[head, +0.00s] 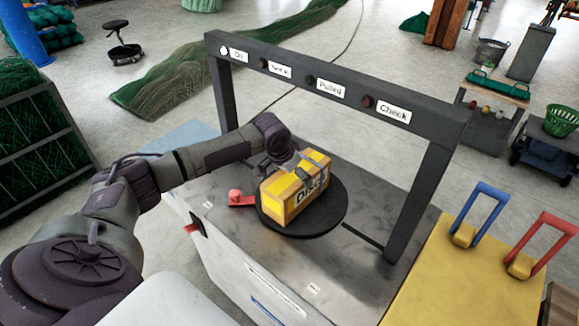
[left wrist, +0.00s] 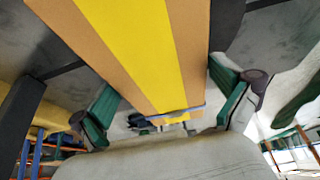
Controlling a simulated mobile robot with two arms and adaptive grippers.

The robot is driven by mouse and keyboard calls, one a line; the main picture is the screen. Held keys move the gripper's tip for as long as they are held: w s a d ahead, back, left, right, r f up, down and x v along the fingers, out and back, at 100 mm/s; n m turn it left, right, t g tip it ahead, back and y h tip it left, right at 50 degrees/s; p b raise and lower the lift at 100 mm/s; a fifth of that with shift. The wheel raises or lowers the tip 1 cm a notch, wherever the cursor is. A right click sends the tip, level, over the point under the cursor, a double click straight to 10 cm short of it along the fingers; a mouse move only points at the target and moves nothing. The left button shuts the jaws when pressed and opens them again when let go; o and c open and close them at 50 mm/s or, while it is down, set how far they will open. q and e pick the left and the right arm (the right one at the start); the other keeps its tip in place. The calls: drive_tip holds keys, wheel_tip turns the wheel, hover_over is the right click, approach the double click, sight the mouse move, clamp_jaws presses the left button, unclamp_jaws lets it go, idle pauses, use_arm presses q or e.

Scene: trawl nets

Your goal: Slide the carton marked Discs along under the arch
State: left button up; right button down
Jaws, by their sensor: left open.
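The yellow and brown carton (head: 285,203) with dark "Discs" lettering on its side sits on a dark round disc on the metal bench top. My left gripper (head: 296,170) is at the carton's top, from the left. In the left wrist view the carton's striped face (left wrist: 145,40) fills the top middle, between the spread green-padded fingers of the left gripper (left wrist: 165,98). The fingers are open; whether either touches the carton I cannot tell. The dark arch (head: 425,190) stands on the bench behind and right of the carton. My right gripper is not in view.
The round disc (head: 325,217) has a red lever (head: 238,198) at its left. The arch's beam carries labels, including "Pulled" and "Check". A yellow surface (head: 430,280) with blue (head: 482,215) and red (head: 545,240) handled tools adjoins on the right. Bench space right of the disc is clear.

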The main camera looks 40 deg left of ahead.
sight(312, 161)
use_arm(q)
drive_tip(key=shift+f, duration=0.2)
drive_tip(key=shift+w, duration=0.1)
drive_tip(key=c, duration=1.3)
drive_tip(key=shift+w+d, duration=0.2)
drive_tip(key=shift+w, duration=1.1)
drive_tip(key=shift+w+d+b, duration=0.15)
drive_tip(key=shift+w+b, duration=0.5)
drive_tip(key=shift+w, duration=0.65)
drive_tip(key=shift+w+d+b, duration=0.15)
drive_tip(key=shift+w+b, duration=0.5)
drive_tip(key=shift+w, duration=0.75)
drive_tip(key=shift+r, duration=0.1)
drive_tip(key=o, duration=1.3)
